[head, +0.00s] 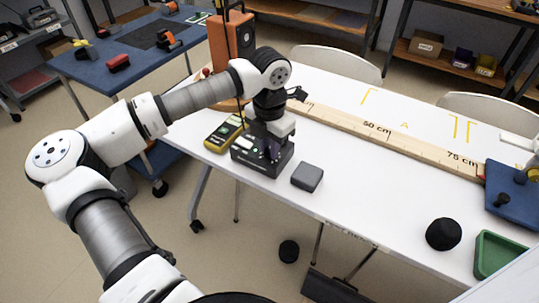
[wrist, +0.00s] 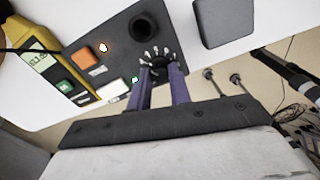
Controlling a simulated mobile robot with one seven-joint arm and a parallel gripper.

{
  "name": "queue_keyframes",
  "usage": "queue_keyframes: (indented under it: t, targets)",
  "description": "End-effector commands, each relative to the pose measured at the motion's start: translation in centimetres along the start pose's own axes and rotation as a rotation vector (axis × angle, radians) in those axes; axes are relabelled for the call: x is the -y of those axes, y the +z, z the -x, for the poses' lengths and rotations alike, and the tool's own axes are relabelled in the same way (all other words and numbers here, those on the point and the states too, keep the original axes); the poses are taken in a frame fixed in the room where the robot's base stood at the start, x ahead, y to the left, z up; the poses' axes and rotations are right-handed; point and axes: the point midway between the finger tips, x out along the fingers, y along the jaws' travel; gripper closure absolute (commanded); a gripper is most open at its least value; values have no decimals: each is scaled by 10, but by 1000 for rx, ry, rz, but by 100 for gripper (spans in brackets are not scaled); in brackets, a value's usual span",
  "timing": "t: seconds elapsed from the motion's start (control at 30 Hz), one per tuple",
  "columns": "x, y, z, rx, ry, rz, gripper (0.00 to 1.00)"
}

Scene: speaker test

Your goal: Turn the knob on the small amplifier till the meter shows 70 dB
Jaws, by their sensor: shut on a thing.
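The small amplifier (head: 246,161), a dark box, stands on the white table under my gripper (head: 271,150). In the wrist view its dark top (wrist: 112,35) carries an orange square, small lit lamps and a round black part. My gripper (wrist: 161,70) has its two purple fingers shut on the black knob (wrist: 160,61), one on each side. White marks ring the knob; the fingers hide part of it, and I cannot make out its pointer. The yellow meter (head: 222,134) lies left of the amplifier. Its lit display shows in the wrist view (wrist: 40,62), tilted, with digits I cannot read surely.
An orange speaker (head: 231,42) stands behind the amplifier. A grey block (head: 307,176) sits close to its right. A wooden ruler board (head: 405,139) runs along the table. A black round object (head: 443,234), a green tray (head: 492,252) and a blue board (head: 510,205) are at right.

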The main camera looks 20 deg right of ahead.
Motion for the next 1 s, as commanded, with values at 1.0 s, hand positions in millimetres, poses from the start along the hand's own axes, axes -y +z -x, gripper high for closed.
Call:
queue_keyframes:
  t: [1.0]
  targets:
    - [-1, 1, 0, 2, 0, -662, 100]
